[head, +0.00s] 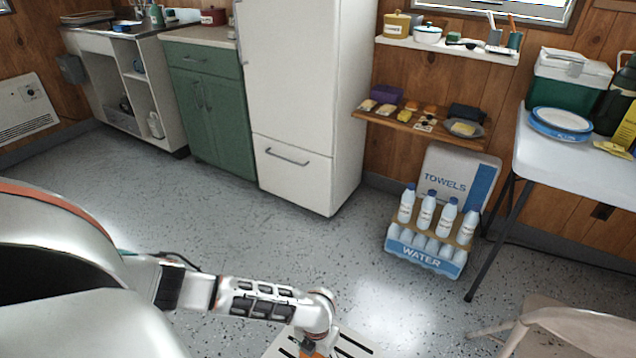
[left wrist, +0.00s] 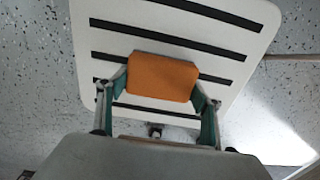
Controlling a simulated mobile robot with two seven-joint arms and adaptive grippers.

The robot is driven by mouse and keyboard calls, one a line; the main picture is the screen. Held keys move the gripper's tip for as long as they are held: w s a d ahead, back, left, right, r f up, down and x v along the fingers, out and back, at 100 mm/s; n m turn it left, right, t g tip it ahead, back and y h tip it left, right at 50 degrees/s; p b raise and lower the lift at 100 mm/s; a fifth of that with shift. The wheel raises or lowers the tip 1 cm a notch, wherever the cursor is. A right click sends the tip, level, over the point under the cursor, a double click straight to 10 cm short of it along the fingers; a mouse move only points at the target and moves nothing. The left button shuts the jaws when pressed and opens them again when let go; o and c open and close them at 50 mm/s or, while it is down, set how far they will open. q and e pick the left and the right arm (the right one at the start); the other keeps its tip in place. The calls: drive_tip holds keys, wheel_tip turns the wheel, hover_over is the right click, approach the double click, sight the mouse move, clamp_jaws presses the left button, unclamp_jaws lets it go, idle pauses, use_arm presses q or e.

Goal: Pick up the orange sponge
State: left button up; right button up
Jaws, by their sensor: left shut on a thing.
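The orange sponge (left wrist: 162,77) is between the two fingers of my left gripper (left wrist: 160,90) in the left wrist view. The fingers are shut on its left and right sides. Below it is a white slatted surface (left wrist: 200,32) with dark slots. I cannot tell whether the sponge touches that surface or is just above it. In the head view my left arm reaches to the bottom edge, with the slatted surface (head: 350,345) under it. A bit of orange (head: 308,351) shows at the bottom edge below the wrist. My right gripper is not in view.
A pale chair (head: 560,325) stands at the lower right. A water bottle pack (head: 425,258) and a towels box (head: 458,180) stand by the wall. A white table (head: 590,175) is at the right. The speckled floor (head: 250,240) ahead is clear.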

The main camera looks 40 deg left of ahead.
use_arm(q)
drive_tip(key=shift+r, duration=0.2)
drive_tip(key=r, duration=0.1)
drive_tip(key=r+p, duration=0.1)
drive_tip(key=r, duration=0.1)
drive_tip(key=shift+w, duration=0.3)
wheel_tip(320, 180, up, 7)
drive_tip(key=p, duration=0.3)
wheel_tip(320, 180, up, 10)
drive_tip(key=f+p, duration=0.1)
drive_tip(key=p, duration=0.3)
hover_over(317, 355)
drive_tip(key=shift+r, duration=0.25)
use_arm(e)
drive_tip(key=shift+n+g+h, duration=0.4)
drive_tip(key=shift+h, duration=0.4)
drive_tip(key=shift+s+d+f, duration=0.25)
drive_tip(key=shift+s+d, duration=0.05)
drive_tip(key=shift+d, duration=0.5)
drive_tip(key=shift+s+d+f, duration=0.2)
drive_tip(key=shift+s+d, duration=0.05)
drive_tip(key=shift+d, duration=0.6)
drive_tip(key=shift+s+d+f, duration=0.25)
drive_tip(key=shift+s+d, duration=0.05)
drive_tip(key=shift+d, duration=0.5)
